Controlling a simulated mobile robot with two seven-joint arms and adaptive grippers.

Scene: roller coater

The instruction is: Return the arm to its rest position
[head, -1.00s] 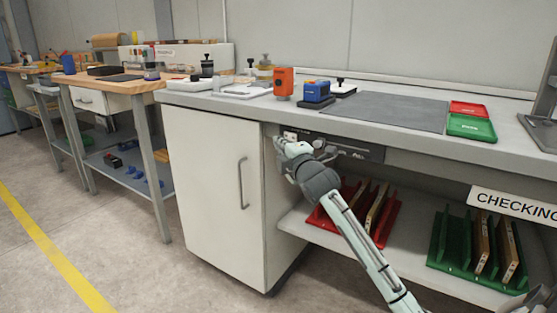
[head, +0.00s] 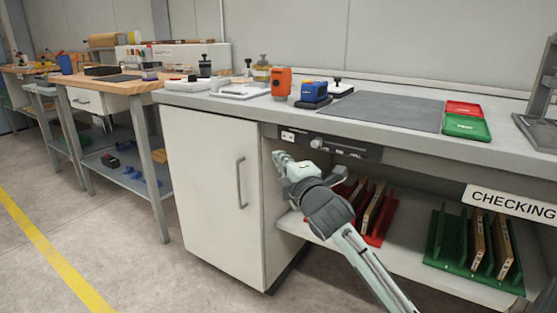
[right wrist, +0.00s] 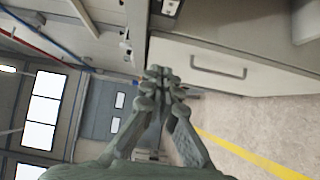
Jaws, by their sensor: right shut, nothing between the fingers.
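My right gripper (head: 280,158) is in front of the grey workbench (head: 420,148), below the tabletop edge and near the right edge of the white cabinet door (head: 212,190). It is shut and empty, and touches nothing that I can make out. In the right wrist view the closed fingers (right wrist: 158,75) point toward the room, with the cabinet door handle (right wrist: 218,68) to the right. My left gripper is not in view.
A control panel (head: 332,146) sits under the tabletop behind my right arm. Red (head: 378,236) and green (head: 450,264) racks with upright boards stand on the lower shelf. An orange device (head: 281,82) and a blue one (head: 314,92) stand on top. Open floor lies left.

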